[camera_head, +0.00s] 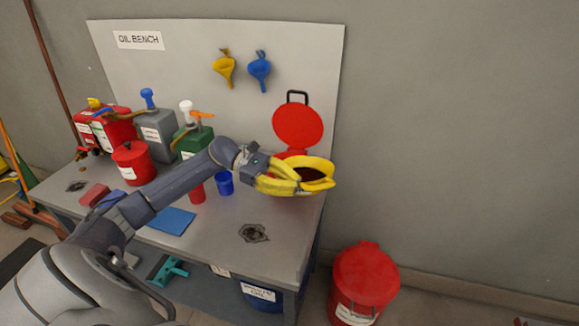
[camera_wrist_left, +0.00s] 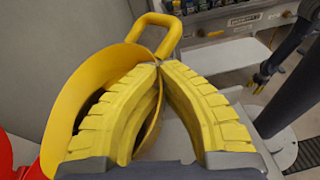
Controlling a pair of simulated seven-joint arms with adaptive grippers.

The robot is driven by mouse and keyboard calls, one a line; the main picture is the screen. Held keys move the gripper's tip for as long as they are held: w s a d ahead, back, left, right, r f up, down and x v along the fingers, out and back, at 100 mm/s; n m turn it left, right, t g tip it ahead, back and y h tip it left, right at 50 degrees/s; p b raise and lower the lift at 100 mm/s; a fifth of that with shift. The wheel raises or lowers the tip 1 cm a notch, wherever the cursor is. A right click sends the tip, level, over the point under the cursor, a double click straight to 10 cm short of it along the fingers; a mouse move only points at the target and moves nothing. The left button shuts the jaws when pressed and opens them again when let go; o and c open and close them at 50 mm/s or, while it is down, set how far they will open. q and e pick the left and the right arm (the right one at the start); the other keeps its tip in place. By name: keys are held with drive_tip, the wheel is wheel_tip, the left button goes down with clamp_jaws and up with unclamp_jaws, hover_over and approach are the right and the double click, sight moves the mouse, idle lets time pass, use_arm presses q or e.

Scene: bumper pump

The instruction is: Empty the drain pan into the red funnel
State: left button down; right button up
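The yellow drain pan (camera_head: 326,166) holds dark oil. It is above the right back part of the bench, in front of and partly over the red funnel (camera_head: 288,154). The funnel's round red lid (camera_head: 298,125) stands open behind the pan, and the funnel's mouth is mostly hidden. My left gripper (camera_head: 294,182) has its yellow fingers closed on the pan's near side. In the left wrist view the gripper (camera_wrist_left: 158,68) has its fingertips close together at the wall of the pan (camera_wrist_left: 75,100). The pan looks tilted there.
Red, grey and green cans (camera_head: 192,143) stand at the back left of the bench (camera_head: 275,262), with a red pot (camera_head: 131,163). A blue cup (camera_head: 225,183) and blue mat (camera_head: 171,220) lie under my arm. A red bin (camera_head: 363,285) stands on the floor at right.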

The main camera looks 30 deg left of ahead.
use_arm(q)
drive_tip(key=shift+w+a+r+n+h, duration=0.3)
drive_tip(key=shift+w+a+r+h, duration=0.15)
drive_tip(key=shift+r, duration=0.25)
drive_tip(key=shift+w+a+r+n+h, duration=0.2)
drive_tip(key=shift+w+a+n, duration=0.1)
drive_tip(key=shift+a, duration=0.1)
drive_tip(key=shift+w+a+r+n+h, duration=0.15)
drive_tip(key=shift+w+a+n, duration=0.1)
drive_tip(key=shift+a, duration=0.15)
drive_tip(key=shift+w+a+r+n+h+p, duration=0.3)
drive_tip(key=shift+w+a+r+n+h, duration=0.4)
drive_tip(key=shift+w+a+r, duration=0.35)
drive_tip(key=shift+w+a+n+h, duration=0.15)
drive_tip(key=shift+a+n+h, duration=0.2)
drive_tip(key=shift+a, duration=0.1)
drive_tip(key=shift+w+a+n+p, duration=0.25)
drive_tip(key=shift+a+n+p, duration=0.05)
drive_tip(key=shift+a+p, duration=0.05)
drive_tip(key=shift+w+a+r+n+t+h+p, duration=0.55)
drive_tip(key=shift+a+r+n+t+h, duration=0.15)
drive_tip(key=shift+r+n, duration=0.15)
drive_tip(key=shift+w+a+n+t+h, duration=0.3)
drive_tip(key=shift+w+a+n, duration=0.15)
drive_tip(key=shift+n, duration=0.1)
